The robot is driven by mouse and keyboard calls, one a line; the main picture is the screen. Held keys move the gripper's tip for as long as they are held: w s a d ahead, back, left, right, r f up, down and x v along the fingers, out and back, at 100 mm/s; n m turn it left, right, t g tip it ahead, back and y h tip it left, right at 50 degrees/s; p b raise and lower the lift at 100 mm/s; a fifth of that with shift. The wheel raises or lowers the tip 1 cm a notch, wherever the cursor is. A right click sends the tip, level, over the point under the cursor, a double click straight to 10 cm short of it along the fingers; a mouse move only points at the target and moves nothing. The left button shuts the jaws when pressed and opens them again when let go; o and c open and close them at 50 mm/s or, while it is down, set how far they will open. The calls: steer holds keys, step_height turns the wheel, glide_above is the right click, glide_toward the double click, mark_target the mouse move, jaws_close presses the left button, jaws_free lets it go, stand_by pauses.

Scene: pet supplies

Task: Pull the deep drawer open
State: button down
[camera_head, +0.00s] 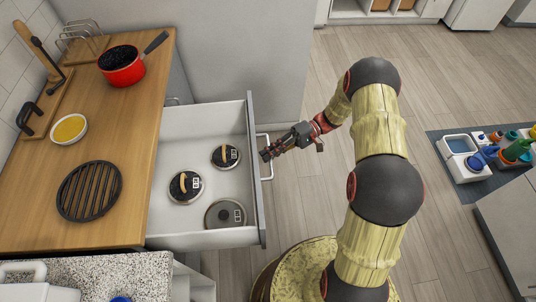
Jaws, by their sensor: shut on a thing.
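The deep drawer (172,222) stands pulled out from under the wooden counter, with its white interior in view. Its grey front panel (256,190) faces right and carries a pale bar handle (267,174). My gripper (266,154) is shut on the handle near its upper part, and my arm reaches in from the right. Inside the drawer lie several round lidded items: one with a tan handle (231,154), another (191,184) left of it, and a grey one (225,214) near the front side. The gripper's fingers partly hide the handle.
On the wooden counter (130,110) are a red pot (122,67), a yellow-filled bowl (69,128) and a black trivet (89,191). A speckled counter (120,272) borders the bottom left. Floor (320,205) is open between the drawer and my arm. Supplies stand on a dark mat (440,137) at right.

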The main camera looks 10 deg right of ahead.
steer(key=c, duration=2.2)
jaws_free()
steer(key=shift+f, duration=0.1)
steer(key=shift+o, duration=0.2)
steer(key=v, duration=1.2)
